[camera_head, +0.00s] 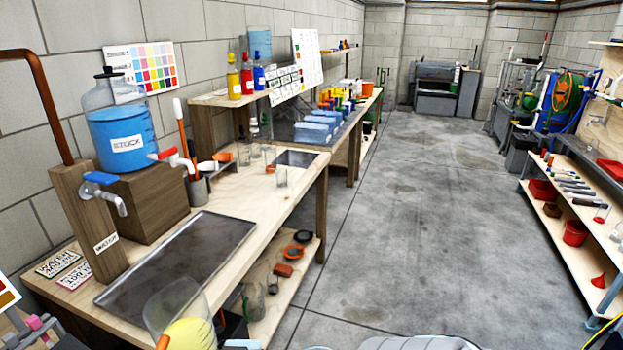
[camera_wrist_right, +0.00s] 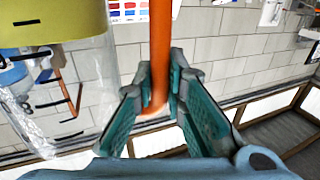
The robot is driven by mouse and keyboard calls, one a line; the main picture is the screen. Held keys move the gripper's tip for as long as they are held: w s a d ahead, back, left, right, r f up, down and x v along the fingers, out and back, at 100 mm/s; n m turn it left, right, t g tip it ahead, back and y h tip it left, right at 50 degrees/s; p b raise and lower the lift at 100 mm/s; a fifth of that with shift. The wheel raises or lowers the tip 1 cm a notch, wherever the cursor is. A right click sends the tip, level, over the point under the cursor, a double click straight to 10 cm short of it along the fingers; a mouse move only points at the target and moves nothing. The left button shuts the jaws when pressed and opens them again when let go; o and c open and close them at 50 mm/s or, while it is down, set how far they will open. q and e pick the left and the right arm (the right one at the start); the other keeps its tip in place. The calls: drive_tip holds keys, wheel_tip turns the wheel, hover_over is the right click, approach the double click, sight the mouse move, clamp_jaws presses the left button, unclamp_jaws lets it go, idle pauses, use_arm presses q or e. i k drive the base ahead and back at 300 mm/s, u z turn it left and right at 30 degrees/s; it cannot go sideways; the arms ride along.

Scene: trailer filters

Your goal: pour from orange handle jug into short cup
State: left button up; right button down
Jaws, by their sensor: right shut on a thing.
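The clear jug (camera_head: 172,302) with yellow liquid is at the bottom of the head view, in front of the metal tray and cut off by the frame. It looks about upright. Its orange handle (camera_wrist_right: 160,45) stands between the teal pads of my right gripper (camera_wrist_right: 160,95), which is shut on it. The jug's clear wall (camera_wrist_right: 75,90) shows at the left of the wrist view. Small clear vessels stand on the bench, one near its front edge (camera_head: 281,176); I cannot tell which is the short cup. Grey and pink parts, seemingly my left gripper (camera_head: 27,331), show at bottom left.
A metal tray (camera_head: 180,262) lies on the bench before a tap (camera_head: 105,190). A blue stock bottle (camera_head: 122,130) stands on a wooden block with another tap. A lower shelf (camera_head: 283,310) holds small items. Open floor (camera_head: 400,230) lies to the right.

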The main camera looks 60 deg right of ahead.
sight(282, 179)
drive_tip(key=z, duration=2.95)
drive_tip(key=i, duration=3.1)
drive_tip(key=u, duration=3.85)
